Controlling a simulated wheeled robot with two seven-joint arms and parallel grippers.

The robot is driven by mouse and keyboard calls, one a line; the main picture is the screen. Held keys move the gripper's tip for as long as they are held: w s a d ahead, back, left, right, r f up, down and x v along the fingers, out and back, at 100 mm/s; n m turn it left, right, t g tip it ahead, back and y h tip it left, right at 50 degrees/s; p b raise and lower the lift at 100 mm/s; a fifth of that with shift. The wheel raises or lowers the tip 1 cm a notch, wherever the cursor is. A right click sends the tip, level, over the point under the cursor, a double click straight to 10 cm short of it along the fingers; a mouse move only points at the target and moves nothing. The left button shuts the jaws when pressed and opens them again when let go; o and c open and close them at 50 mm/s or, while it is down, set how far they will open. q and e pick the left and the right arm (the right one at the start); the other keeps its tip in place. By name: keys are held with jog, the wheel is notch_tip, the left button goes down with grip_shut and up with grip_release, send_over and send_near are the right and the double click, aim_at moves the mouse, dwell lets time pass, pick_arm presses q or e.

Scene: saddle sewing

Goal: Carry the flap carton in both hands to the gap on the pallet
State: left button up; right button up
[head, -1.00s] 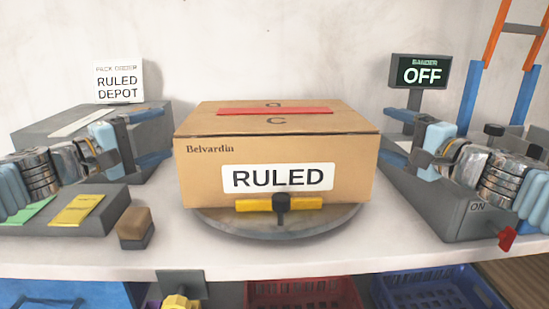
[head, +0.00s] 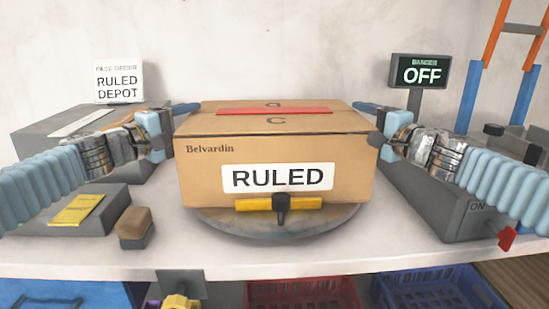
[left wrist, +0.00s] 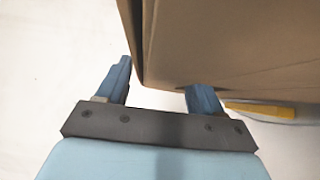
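The flap carton (head: 276,155), brown with a RULED label and red tape on top, sits closed on a round grey turntable (head: 275,229). My left gripper (head: 187,122) is at its left side and my right gripper (head: 366,122) at its right side, both near the upper part. In the left wrist view the carton (left wrist: 235,45) fills the upper right, and the open left fingers (left wrist: 162,82) are apart, with a carton edge between them. The right fingers look spread; whether they touch the carton is unclear. No pallet shows.
A yellow bar with a dark knob (head: 281,203) is at the turntable's front. A brown block (head: 136,227) lies front left. A grey box with an ON lever (head: 506,239) stands right, below a BANDER OFF display (head: 421,71). Crates (head: 305,293) sit below the table edge.

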pick_arm(q)
jog(key=c, duration=1)
pick_arm(e)
jog(key=c, duration=1)
pick_arm(q)
jog(key=shift+r, duration=0.1)
pick_arm(e)
jog(key=shift+r, duration=0.1)
